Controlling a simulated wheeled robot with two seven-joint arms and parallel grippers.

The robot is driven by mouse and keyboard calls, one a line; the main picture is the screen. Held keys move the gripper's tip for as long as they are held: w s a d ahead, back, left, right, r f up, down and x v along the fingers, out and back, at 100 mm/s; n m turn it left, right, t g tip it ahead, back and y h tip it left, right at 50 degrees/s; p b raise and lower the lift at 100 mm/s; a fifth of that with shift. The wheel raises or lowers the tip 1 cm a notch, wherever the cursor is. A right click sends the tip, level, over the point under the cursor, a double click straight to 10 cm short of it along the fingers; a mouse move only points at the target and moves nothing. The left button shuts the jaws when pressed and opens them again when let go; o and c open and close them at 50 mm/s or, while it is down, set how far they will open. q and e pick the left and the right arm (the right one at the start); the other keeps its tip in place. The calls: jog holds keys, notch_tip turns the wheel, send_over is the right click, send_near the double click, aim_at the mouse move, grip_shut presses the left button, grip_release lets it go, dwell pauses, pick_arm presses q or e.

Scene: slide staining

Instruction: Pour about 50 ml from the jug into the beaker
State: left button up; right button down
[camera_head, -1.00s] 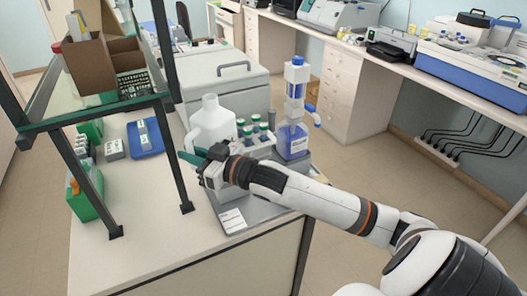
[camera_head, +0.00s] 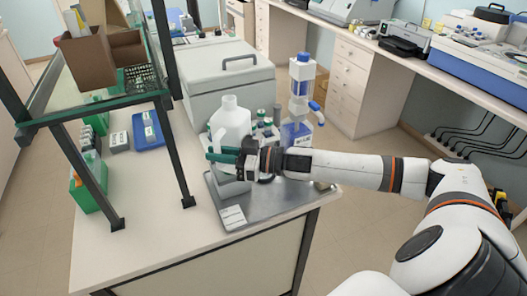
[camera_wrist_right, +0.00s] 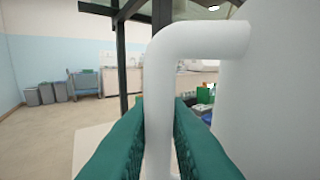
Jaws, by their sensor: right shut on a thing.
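The white plastic jug (camera_head: 231,120) stands out at the middle of the head view, with its open neck pointing up and its body about upright. My right gripper (camera_head: 222,155), with green fingers, is in front of it. In the right wrist view the fingers (camera_wrist_right: 158,140) close on both sides of the jug's handle (camera_wrist_right: 160,100), and the jug's body (camera_wrist_right: 280,90) fills the right side. The fingers hide part of the jug's lower body. I cannot pick out the beaker for sure. My left gripper is not in view.
A grey metal tray (camera_head: 262,212) lies under the jug, with a white label card (camera_head: 233,217) on it. A dark shelf post (camera_head: 172,110) rises left of the jug. The front bench top is clear.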

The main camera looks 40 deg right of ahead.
aim_at(233, 142)
jog(key=shift+f+m+t+y+b, duration=0.2)
jog(key=shift+m+t+y+b, duration=0.35)
jog(key=shift+b, duration=1.55)
jog(key=shift+r+m+t+b, duration=0.35)
jog(key=shift+r+m+b, duration=0.25)
jog(key=shift+m, duration=0.25)
jog(key=shift+d+r+m+t+y+b, duration=0.3)
jog(key=shift+r+m+t+b, duration=0.45)
jog(key=shift+m+t+b, duration=0.4)
jog(key=shift+d+f+m+t+h+b, duration=0.25)
jog(key=shift+d+m+t+h+b, duration=0.4)
jog(key=shift+m+t+h, duration=1.5)
jog(key=shift+d+f+m+t+h+b, duration=0.4)
jog(key=shift+m+t+h+b, duration=0.45)
jog(key=shift+m, duration=2.65)
jog(key=shift+d+f+m+t+h+b, duration=0.15)
jog(key=shift+d+m+t+h+b, duration=0.45)
jog(key=shift+m+t+h, duration=1.55)
jog(key=shift+d+r+m+g, duration=0.15)
jog(key=shift+m+g, duration=0.55)
jog(key=shift+m, duration=0.55)
jog(key=shift+d+m+h+p, duration=0.25)
jog(key=shift+m+h+p, duration=0.35)
jog(key=shift+m+h, duration=0.6)
jog(key=shift+s+a, duration=0.1)
jog(key=shift+a, duration=0.1)
